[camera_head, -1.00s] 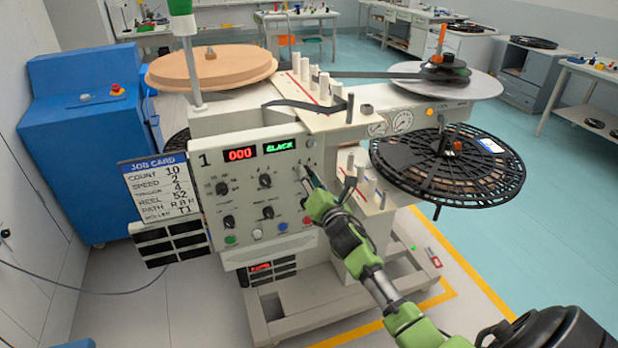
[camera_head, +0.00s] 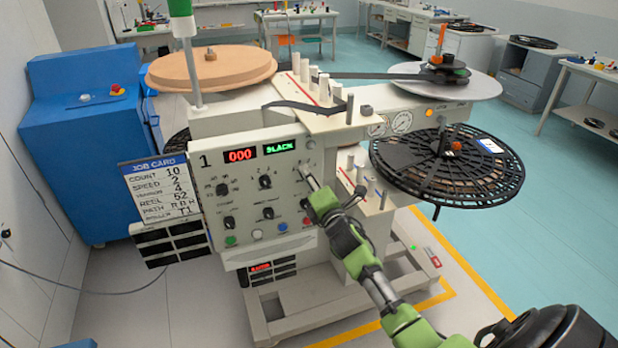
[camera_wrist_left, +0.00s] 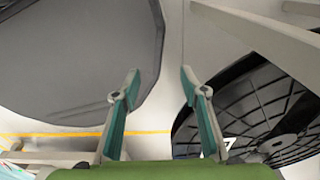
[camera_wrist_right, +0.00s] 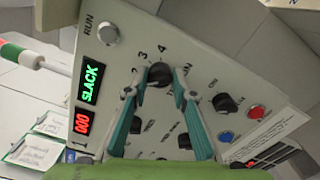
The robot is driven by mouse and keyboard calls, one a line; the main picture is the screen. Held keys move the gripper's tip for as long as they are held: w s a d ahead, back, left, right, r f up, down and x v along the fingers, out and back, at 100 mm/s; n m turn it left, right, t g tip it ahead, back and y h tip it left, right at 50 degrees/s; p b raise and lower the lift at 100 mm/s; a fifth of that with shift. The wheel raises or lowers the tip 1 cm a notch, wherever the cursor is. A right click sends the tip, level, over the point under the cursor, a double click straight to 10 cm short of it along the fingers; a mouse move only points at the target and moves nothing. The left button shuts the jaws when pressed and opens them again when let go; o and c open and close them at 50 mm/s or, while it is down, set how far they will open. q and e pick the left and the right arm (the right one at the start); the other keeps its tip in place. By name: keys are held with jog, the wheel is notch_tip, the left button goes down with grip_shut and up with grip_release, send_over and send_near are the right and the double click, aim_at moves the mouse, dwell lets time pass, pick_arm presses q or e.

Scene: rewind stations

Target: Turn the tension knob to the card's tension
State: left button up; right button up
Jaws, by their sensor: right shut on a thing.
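The tension knob (camera_wrist_right: 160,75) is a black dial on the slanted cream panel in the right wrist view, with numerals including 3 and 4 around it. The fingers of my right gripper (camera_wrist_right: 160,92) are shut on it, one on each side. In the head view, my right gripper (camera_head: 308,180) is at the panel's upper right and hides this knob. The pointer's exact setting is unclear. The job card (camera_head: 161,188) hangs left of the panel and reads tension 4. My left gripper (camera_wrist_left: 158,76) is open and empty, away from the panel.
The panel (camera_head: 240,205) has other knobs and coloured buttons below. Its displays read 000 and SLACK. A black spoked reel (camera_head: 400,165) juts out right of the panel, with pale roller posts (camera_head: 360,172) between. A blue cabinet (camera_head: 75,150) stands at left.

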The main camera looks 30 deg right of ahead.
jog(key=shift+m+p, duration=1.9)
jog(key=shift+m, duration=8.6)
jog(key=o, duration=1.1)
jog(key=shift+f, duration=0.1)
jog(key=v, duration=1.2)
